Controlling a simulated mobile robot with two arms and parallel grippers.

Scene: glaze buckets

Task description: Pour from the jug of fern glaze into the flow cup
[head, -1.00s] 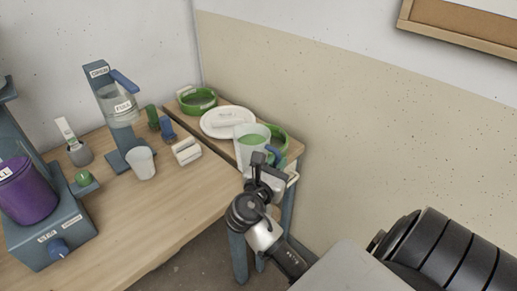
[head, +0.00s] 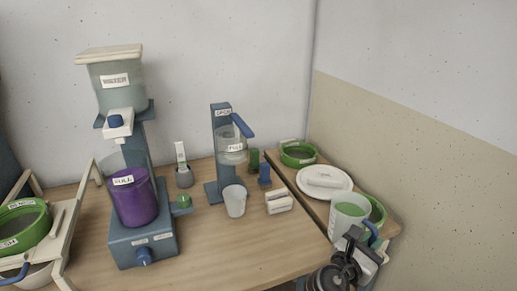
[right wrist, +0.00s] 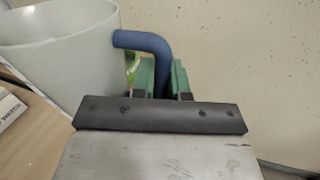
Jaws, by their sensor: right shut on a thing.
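The jug (head: 345,222) is translucent white with green glaze in it and a blue handle. It looks upright near the right-hand board, in front of the white plate. My right gripper (head: 368,240) is shut on the handle, with the jug's body to its left. In the right wrist view the green fingers (right wrist: 162,78) close around the blue handle (right wrist: 150,42), beside the pale jug wall (right wrist: 65,55). My left gripper is out of view.
A blue machine (head: 145,235) with a purple-filled container (head: 133,195) stands left of the stand. A white block (head: 279,201) and small green and blue pieces lie between stand and jug. Green-rimmed sieves (head: 298,155) and a white plate (head: 325,181) are at right.

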